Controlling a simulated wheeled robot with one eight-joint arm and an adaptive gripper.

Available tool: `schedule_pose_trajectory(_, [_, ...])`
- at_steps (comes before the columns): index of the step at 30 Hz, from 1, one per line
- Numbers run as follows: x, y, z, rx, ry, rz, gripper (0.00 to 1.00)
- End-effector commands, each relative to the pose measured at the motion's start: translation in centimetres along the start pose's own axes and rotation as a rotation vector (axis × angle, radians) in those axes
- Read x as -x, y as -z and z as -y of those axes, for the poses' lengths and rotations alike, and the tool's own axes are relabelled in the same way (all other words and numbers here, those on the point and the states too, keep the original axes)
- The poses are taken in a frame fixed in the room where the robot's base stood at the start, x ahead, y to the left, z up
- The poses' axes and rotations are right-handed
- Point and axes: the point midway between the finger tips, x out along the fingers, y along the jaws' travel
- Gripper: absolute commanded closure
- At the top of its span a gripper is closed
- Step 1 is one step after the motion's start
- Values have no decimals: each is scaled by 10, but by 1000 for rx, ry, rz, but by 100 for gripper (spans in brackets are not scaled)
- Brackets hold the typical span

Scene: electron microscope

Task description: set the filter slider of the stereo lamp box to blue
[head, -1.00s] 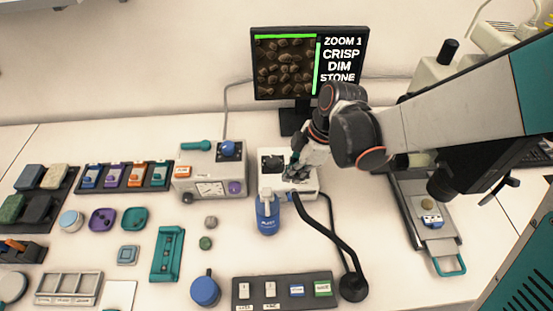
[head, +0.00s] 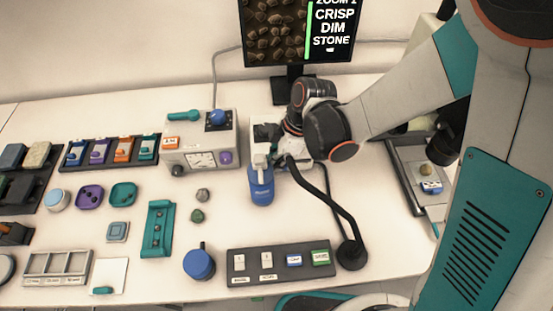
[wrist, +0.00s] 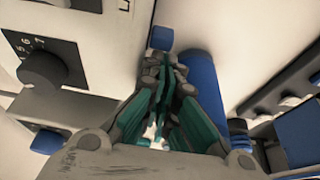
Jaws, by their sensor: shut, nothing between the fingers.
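The lamp box (head: 258,148) is a white box with a black knob, partly hidden behind my arm in the head view. In the wrist view its pale face (wrist: 98,45) carries a black dial (wrist: 45,70) with numbers. A small blue block (wrist: 160,38) shows just beyond my fingertips; I cannot tell whether it is the filter slider's tab. My gripper (wrist: 166,62) has its teal fingers together and empty, close to that block; contact cannot be told.
A black gooseneck (head: 325,195) curves down at the right. A dark rack (head: 278,275) lies in front. Another control box (head: 200,145) stands left.

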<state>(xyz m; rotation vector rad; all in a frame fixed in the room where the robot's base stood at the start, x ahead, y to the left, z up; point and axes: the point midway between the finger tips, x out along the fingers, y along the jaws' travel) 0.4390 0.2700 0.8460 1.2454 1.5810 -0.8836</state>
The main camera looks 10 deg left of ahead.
Motion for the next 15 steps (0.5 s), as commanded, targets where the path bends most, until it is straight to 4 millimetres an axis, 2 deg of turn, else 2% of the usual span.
schedule_pose_trajectory(8, [1, -2, 0, -1, 0, 0, 100])
schedule_pose_trajectory(11, [5, -14, 0, -5, -1, 1, 100])
schedule_pose_trajectory(15, [14, -39, -1, -7, -2, 0, 100])
